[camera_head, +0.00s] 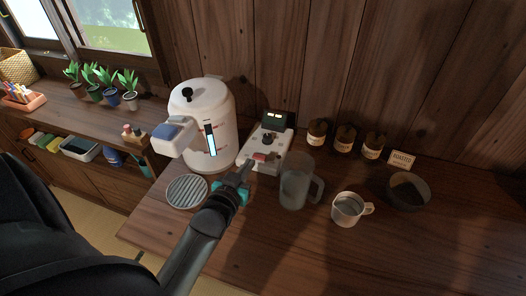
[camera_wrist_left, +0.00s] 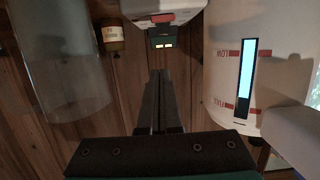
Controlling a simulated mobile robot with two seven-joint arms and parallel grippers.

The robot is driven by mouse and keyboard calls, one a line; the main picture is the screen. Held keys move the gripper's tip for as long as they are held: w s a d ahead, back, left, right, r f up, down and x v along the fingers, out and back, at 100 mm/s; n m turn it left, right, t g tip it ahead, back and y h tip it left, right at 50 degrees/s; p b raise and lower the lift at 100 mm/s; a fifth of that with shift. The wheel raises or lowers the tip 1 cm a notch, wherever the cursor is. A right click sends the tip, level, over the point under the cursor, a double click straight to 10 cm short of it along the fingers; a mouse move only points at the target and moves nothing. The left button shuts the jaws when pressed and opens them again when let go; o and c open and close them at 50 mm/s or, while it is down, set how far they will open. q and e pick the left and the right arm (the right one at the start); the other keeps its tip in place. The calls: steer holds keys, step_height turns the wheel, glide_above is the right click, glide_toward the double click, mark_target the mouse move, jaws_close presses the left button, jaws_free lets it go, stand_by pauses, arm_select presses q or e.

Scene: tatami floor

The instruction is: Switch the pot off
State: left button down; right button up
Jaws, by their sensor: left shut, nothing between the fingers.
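The white pot (camera_head: 207,118) stands upright on the wooden counter, with a black knob on its lid and a lit blue level strip. Its side with the strip also shows in the left wrist view (camera_wrist_left: 238,70). Right of it is a white control box (camera_head: 269,146) with a dark dial, a lit display and a red switch (camera_head: 260,157). In the left wrist view the red switch (camera_wrist_left: 163,18) is near the top edge. My left gripper (camera_head: 245,169) is shut and empty, just in front of the box's red switch; contact cannot be told. My right gripper is not in view.
A clear pitcher (camera_head: 295,184) stands close right of my left gripper. A round grate (camera_head: 187,191) lies to its left. The counter's front right is clear.

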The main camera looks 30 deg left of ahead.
arm_select(q)
steer(key=b, duration=0.2)
glide_above(260, 165)
step_height(260, 165, down, 2)
steer(key=shift+f, duration=0.25)
step_height(260, 165, down, 2)
steer(key=shift+f+b, duration=0.25)
steer(key=shift+b, duration=0.4)
steer(key=shift+f, duration=0.7)
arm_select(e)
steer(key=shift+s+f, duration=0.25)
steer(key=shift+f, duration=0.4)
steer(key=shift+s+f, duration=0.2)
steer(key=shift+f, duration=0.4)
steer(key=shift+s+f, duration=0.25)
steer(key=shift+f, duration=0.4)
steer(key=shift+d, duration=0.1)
